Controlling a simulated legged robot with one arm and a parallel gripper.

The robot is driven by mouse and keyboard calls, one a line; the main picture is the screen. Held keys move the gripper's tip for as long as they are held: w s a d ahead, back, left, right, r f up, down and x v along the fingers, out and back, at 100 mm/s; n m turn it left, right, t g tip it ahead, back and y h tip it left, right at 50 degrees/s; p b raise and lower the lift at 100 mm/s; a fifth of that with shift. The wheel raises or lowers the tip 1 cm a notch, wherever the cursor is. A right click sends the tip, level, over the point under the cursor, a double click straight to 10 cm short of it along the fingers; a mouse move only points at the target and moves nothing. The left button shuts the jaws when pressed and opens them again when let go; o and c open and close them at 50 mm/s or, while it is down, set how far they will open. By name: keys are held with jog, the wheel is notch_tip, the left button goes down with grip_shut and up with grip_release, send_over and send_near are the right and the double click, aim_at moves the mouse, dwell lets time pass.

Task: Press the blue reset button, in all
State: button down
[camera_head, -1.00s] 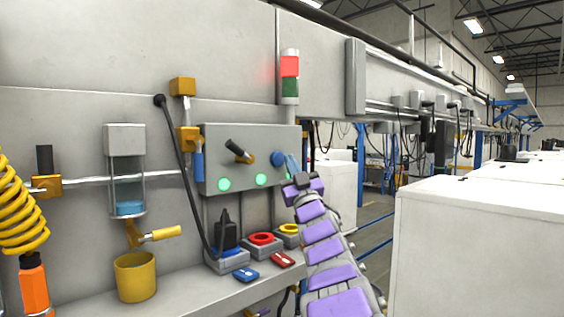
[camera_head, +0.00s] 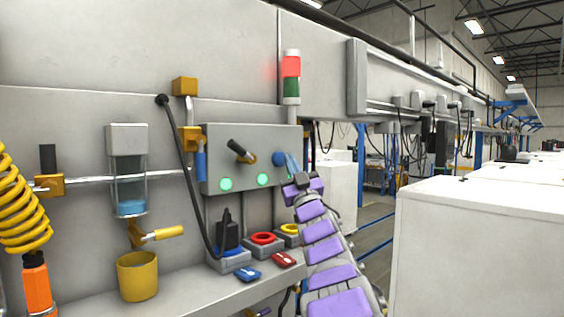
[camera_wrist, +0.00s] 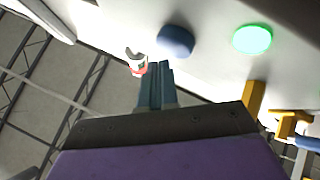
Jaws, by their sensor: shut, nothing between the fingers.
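The blue reset button (camera_head: 278,159) is a round knob at the right end of the grey control panel (camera_head: 222,143). In the wrist view it is a dark blue disc (camera_wrist: 176,41). My gripper (camera_head: 290,160) is beside the button, on its right in the head view, and covers part of its right edge. In the wrist view the blue-grey fingers (camera_wrist: 157,70) are together and empty, with their tips just below and left of the button. A small gap shows between tips and button there; I cannot tell contact in depth.
A red and green signal tower (camera_head: 291,78) stands above. Below, a shelf (camera_head: 205,300) carries coloured sockets and a yellow cup (camera_head: 138,277). White cabinets (camera_head: 480,235) stand at right.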

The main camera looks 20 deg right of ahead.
jog(key=shift+w+a, duration=0.35)
jog(key=shift+a, duration=0.2)
jog(key=shift+d, duration=0.15)
jog(key=shift+w+r, duration=0.1)
jog(key=shift+w, duration=0.15)
dwell(0.5)
jog(key=shift+s+d, duration=0.25)
jog(key=shift+s, duration=0.45)
